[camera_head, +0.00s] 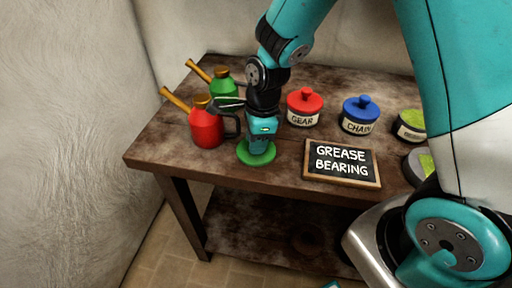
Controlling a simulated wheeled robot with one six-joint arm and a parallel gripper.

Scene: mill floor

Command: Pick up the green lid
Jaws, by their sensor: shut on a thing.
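The green lid (243,155) is a flat round disc low over the wooden table's front part, left of the chalkboard sign. My gripper (261,148) points down on it from above and is shut on it. The gripper hides the lid's middle and any knob. I cannot tell whether the lid touches the tabletop or hangs just above it.
A red oil can (206,128) and a green oil can (223,88) stand close left of my gripper. Red GEAR (304,107) and blue CHAIN (360,116) pots stand behind right. A sign (341,163) reads GREASE BEARING. Open pots (409,124) stand at the right on the table (190,165).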

